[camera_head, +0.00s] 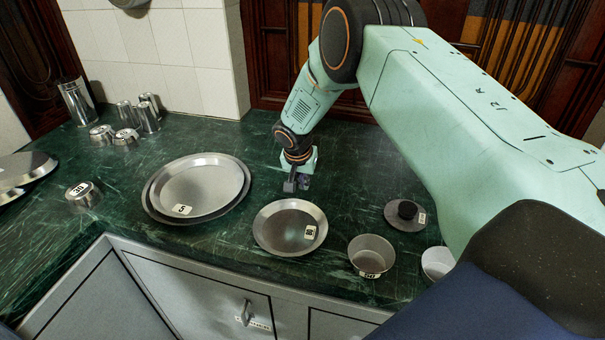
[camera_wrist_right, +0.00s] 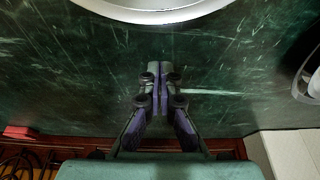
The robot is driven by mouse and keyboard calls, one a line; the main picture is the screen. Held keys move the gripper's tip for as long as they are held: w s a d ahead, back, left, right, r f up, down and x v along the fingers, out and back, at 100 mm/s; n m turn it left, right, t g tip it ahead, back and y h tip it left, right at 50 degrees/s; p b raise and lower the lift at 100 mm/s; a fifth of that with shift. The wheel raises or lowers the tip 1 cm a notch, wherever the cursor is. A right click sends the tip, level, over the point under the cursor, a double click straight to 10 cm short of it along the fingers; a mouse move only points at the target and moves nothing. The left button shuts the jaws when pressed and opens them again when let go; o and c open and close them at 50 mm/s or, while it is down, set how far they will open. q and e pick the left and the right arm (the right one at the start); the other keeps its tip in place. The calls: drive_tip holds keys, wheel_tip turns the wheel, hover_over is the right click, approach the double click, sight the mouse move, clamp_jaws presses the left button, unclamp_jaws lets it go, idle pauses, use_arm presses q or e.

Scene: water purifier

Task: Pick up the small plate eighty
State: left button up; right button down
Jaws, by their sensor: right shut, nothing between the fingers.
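A small round metal plate (camera_head: 284,222) lies on the green marble counter in the head view, with a white number label on its right inner side that is too small to read surely. Its curved rim (camera_wrist_right: 160,16) also shows at the top of the right wrist view. My right gripper (camera_head: 296,185) is just behind the plate, near its far rim and apart from it. The right wrist view shows the fingers (camera_wrist_right: 160,70) closed together and empty, over bare counter. My left gripper is not in view.
Two larger stacked plates (camera_head: 203,187) lie left of the small plate. Several steel cups (camera_head: 147,115) stand at the back left. The counter's front edge is close to the plate.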

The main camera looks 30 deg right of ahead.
drive_tip(key=a, duration=0.1)
drive_tip(key=s+a, duration=0.1)
drive_tip(key=a, duration=0.1)
drive_tip(key=shift+s+r+p, duration=0.3)
drive_tip(key=shift+s+r, duration=0.1)
drive_tip(key=shift+s+a, duration=0.1)
drive_tip(key=shift+s, duration=0.2)
drive_tip(key=shift+s+f, duration=0.2)
drive_tip(key=shift+w+a, duration=0.15)
drive_tip(key=shift+a, duration=0.1)
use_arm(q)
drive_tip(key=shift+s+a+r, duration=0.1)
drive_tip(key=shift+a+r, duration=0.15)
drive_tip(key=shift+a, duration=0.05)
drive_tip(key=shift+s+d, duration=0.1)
use_arm(e)
drive_tip(key=shift+s+d, duration=0.1)
drive_tip(key=shift+s, duration=0.1)
